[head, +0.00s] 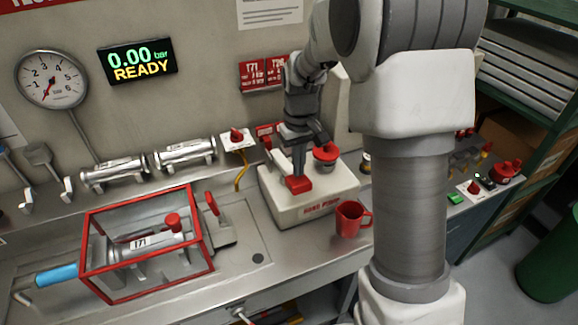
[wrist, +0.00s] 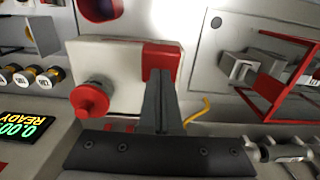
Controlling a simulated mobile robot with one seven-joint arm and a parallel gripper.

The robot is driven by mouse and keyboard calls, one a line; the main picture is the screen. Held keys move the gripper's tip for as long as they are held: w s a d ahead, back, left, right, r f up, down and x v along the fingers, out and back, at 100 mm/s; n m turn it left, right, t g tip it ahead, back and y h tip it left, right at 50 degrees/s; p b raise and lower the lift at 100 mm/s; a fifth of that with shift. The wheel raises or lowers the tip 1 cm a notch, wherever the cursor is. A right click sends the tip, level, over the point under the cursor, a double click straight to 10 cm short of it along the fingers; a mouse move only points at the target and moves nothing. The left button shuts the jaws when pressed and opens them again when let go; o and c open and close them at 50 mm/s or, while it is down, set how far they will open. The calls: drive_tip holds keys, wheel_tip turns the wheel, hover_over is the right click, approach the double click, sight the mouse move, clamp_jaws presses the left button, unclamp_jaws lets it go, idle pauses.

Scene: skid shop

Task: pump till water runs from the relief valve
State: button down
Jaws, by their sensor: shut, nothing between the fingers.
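The hand pump (head: 335,192) is a white box on the bench with a red lettered label. Its red block-shaped handle (head: 298,184) is near its left side; it also shows in the wrist view (wrist: 163,58). A red knob (head: 326,153) is on the pump, beside the handle. My gripper (head: 299,172) is shut and empty, pointing down with its fingertips at the red handle; I cannot tell whether they touch. A relief valve body labelled 171 (head: 150,242) lies inside a red-framed clear cage (head: 206,235). No running water is visible.
The display (head: 137,61) reads 0.00 bar READY. A round gauge (head: 52,79) hangs left of it. A red mug (head: 350,219) stands at the pump's front right. Two metal valve bodies (head: 186,156) lie behind the cage. A yellow hose (head: 241,178) runs left of the pump.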

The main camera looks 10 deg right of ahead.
sight(298, 179)
drive_tip(key=shift+f, duration=0.1)
idle(0.3)
drive_tip(key=shift+f+b, duration=0.55)
drive_tip(key=shift+f, duration=0.25)
idle(0.6)
drive_tip(key=shift+f+b, duration=1.9)
drive_tip(key=shift+f, duration=0.8)
drive_tip(key=shift+r, duration=0.15)
drive_tip(key=shift+r+p, duration=2.15)
drive_tip(key=shift+r, duration=0.7)
